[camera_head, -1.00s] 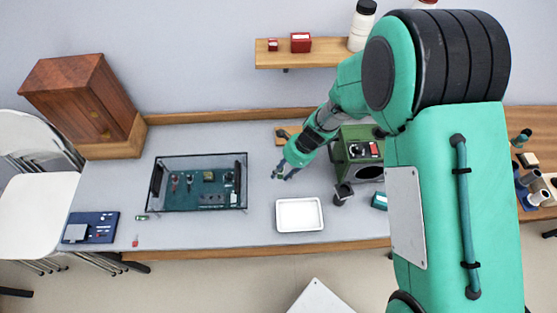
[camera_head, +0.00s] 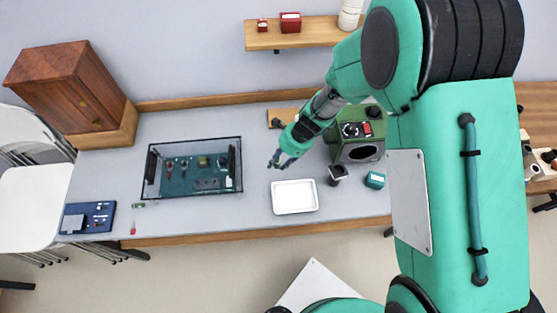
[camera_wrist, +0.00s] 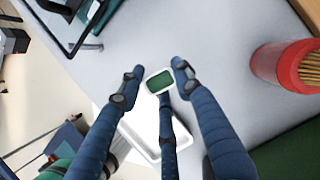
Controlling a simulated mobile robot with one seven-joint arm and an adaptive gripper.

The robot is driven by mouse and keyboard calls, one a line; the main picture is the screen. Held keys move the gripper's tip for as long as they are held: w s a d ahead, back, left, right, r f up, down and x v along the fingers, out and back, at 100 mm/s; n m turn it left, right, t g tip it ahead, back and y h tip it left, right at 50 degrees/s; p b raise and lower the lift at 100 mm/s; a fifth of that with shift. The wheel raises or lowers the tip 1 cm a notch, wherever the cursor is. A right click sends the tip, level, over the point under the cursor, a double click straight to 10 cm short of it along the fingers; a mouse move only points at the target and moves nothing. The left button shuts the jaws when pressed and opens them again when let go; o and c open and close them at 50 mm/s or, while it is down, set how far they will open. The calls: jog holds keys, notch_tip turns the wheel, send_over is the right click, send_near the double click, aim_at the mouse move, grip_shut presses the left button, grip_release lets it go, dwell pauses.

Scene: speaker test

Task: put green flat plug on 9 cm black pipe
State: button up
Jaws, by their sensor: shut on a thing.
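My gripper (camera_head: 280,161) is over the grey table, behind the white tray. In the wrist view my gripper (camera_wrist: 158,80) has its dark blue fingers around a small flat piece with a green top and pale rim, which looks like the green flat plug (camera_wrist: 159,82). The plug is too small to make out in the head view. A dark, open-topped upright cylinder (camera_head: 338,176) stands right of the tray. Several pipe-like cylinders (camera_head: 530,168) stand at the far right, partly cut off by my arm. I cannot tell which is the 9 cm black pipe.
The white tray (camera_head: 295,210) lies at the table's front. A glass case (camera_head: 239,194) with a green board is to the left. A green machine (camera_head: 345,155) stands right of my gripper. The wrist view shows a red container of sticks (camera_wrist: 290,65) at right.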

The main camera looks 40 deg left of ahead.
jog(key=d+r+n+p, duration=0.1)
jog(key=d+r+p, duration=0.1)
jog(key=d, duration=0.7)
jog(key=s+d+r+n+p, duration=0.1)
jog(key=d+r+p, duration=0.2)
jog(key=d, duration=0.7)
jog(key=s+d+r+n+p, duration=0.1)
jog(key=d+r+p, duration=0.2)
jog(key=d+r, duration=0.3)
jog(key=shift+s+d, duration=0.25)
jog(key=shift+d, duration=1.9)
jog(key=shift+w+a, duration=0.1)
jog(key=shift+w, duration=0.05)
jog(key=w+a, duration=0.3)
jog(key=w, duration=0.1)
jog(key=w+a+f, duration=0.1)
jog(key=w+a, duration=0.2)
jog(key=w, duration=0.1)
jog(key=w+a+p, duration=0.1)
jog(key=w+a, duration=0.2)
jog(key=w, duration=0.1)
jog(key=shift+w+a+f, duration=0.1)
jog(key=shift+w+f, duration=0.1)
jog(key=shift+w, duration=0.2)
